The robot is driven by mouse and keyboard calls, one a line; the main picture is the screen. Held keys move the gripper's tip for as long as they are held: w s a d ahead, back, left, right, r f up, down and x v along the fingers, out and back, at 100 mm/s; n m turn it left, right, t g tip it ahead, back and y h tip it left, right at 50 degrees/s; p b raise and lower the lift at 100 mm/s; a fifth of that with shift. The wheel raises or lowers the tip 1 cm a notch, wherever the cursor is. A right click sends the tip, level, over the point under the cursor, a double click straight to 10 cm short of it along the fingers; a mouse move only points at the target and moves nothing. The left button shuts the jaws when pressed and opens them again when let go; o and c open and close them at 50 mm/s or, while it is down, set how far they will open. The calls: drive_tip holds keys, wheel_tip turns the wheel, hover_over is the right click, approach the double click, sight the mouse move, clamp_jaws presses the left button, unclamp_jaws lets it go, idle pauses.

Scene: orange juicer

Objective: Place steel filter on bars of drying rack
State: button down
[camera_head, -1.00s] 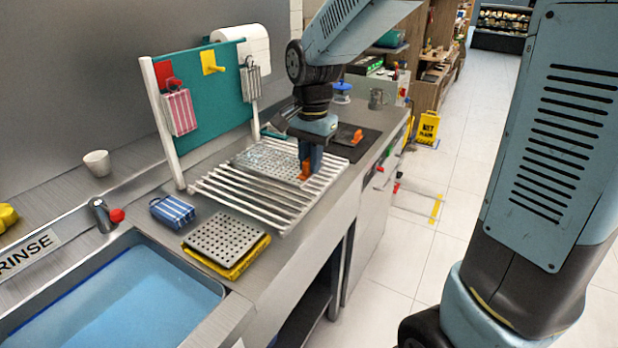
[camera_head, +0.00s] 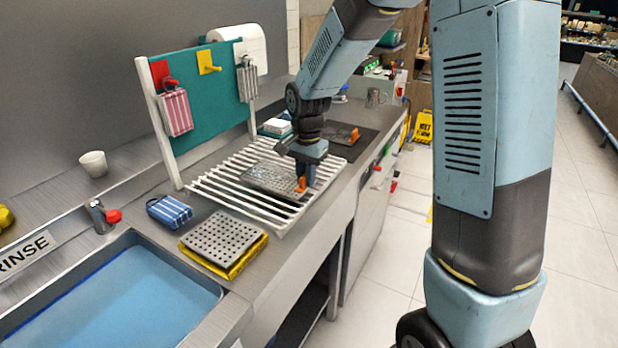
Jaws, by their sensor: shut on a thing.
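The steel filter (camera_head: 270,180), a perforated grey plate with an orange grip (camera_head: 301,184) at its right end, is over the white bars of the drying rack (camera_head: 215,190). My gripper (camera_head: 303,181) points down over the rack's right part and is shut on the filter's orange grip. The filter looks about flat and at or just above the bars; I cannot tell whether it touches them. My wrist hides a little of the rack's far side.
A blue striped cloth (camera_head: 170,211), the rinse basin (camera_head: 110,300) and a teal board (camera_head: 205,105) with hanging cloths are nearby. A black mat (camera_head: 350,145) lies beyond the rack.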

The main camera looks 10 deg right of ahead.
drive_tip(key=shift+f, duration=0.35)
drive_tip(key=shift+f, duration=0.1)
drive_tip(key=c, duration=1.1)
unclamp_jaws()
wheel_tip(320, 180, up, 12)
drive_tip(key=s+d+r+n+t, duration=0.1)
drive_tip(key=s+d+r+n, duration=0.1)
drive_tip(key=s+d, duration=0.3)
drive_tip(key=s+d+r+n+t, duration=0.2)
drive_tip(key=s+d, duration=0.3)
drive_tip(key=s, duration=0.6)
drive_tip(key=s+d+r+n+t, duration=0.2)
drive_tip(key=s+d+r+n, duration=0.1)
drive_tip(key=s, duration=0.5)
drive_tip(key=shift+d+r+n, duration=0.3)
drive_tip(key=shift+d+r, duration=0.5)
drive_tip(key=shift+d, duration=0.15)
